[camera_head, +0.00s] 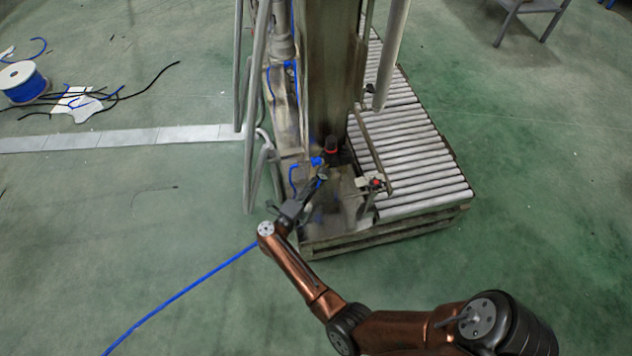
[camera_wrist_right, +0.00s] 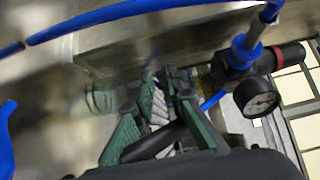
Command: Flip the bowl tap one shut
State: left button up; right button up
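The air unit is on the machine's base, with a black, red-ringed knob (camera_head: 331,145) and blue fittings (camera_head: 317,161). The right wrist view shows its round pressure gauge (camera_wrist_right: 257,97) and blue fitting (camera_wrist_right: 245,50) right of my right gripper (camera_wrist_right: 163,76). The gripper's green-padded fingers stand a little apart, and pale ribbed surfaces show through the gap. It also shows in the head view (camera_head: 321,181), low beside the air unit. I cannot pick out the bowl tap clearly, nor tell whether a finger touches it. My left gripper is not in view.
A steel column (camera_head: 333,70) rises behind the air unit. A roller conveyor (camera_head: 420,165) lies to the right, and grey upright pipes (camera_head: 254,100) stand to the left. A blue hose (camera_head: 180,294) trails over the floor. A blue hose (camera_wrist_right: 130,10) crosses the top of the wrist view.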

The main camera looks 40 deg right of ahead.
jog(key=shift+a, duration=0.1)
jog(key=v, duration=1.1)
jog(key=shift+a, duration=0.4)
jog(key=shift+s, duration=0.1)
